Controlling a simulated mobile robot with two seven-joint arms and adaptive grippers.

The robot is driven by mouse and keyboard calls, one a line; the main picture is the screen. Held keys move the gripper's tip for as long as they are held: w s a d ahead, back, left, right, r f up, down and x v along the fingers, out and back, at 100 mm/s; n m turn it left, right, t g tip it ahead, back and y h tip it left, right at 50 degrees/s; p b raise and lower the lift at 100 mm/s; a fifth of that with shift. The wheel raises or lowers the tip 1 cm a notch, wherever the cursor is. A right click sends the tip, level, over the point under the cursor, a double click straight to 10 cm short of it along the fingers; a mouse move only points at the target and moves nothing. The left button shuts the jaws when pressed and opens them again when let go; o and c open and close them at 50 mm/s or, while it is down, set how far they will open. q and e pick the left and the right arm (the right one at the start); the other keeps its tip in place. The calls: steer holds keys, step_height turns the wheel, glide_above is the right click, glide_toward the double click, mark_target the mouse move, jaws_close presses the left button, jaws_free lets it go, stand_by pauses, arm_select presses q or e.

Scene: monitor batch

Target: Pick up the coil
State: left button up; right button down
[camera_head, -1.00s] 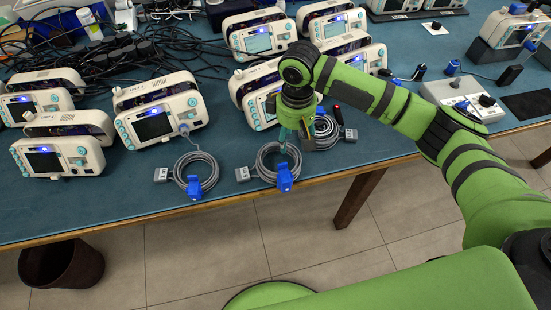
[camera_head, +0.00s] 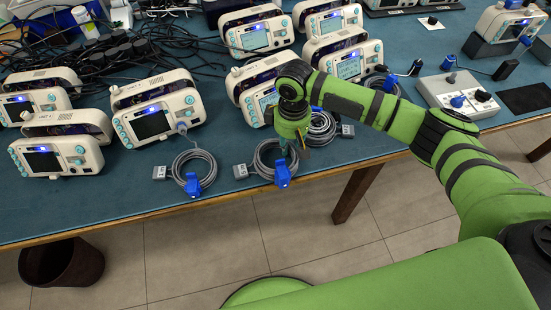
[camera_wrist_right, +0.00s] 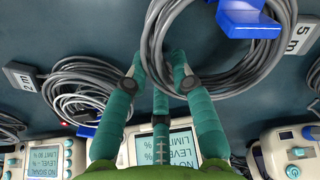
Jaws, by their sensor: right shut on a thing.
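A grey cable coil (camera_head: 258,156) with a blue plug (camera_head: 282,175) and a grey tag (camera_head: 240,171) lies near the front edge of the blue table. My right gripper (camera_head: 287,151) is down at its far right side. In the right wrist view, my teal fingers (camera_wrist_right: 160,68) are shut on this coil (camera_wrist_right: 238,80), at its near strands; the tag (camera_wrist_right: 302,34) reads 5 m. Some contact is hidden by the fingers. My left gripper is not in view.
Another coil (camera_head: 180,165) lies to the left and one (camera_head: 324,125) close to the right, with a 2 m tag (camera_wrist_right: 20,76) in the wrist view. Several white monitors (camera_head: 157,114) stand behind. The table's front edge (camera_head: 130,219) is near.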

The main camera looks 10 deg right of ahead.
steer(key=shift+w+r, duration=0.1)
steer(key=shift+r, duration=0.5)
step_height(320, 180, up, 3)
steer(key=shift+f, duration=0.2)
steer(key=s+d+r+b, duration=0.1)
steer(key=s+d+r, duration=0.6)
steer(key=s+d, duration=0.1)
steer(key=shift+s+d, duration=0.15)
steer(key=shift+d, duration=0.05)
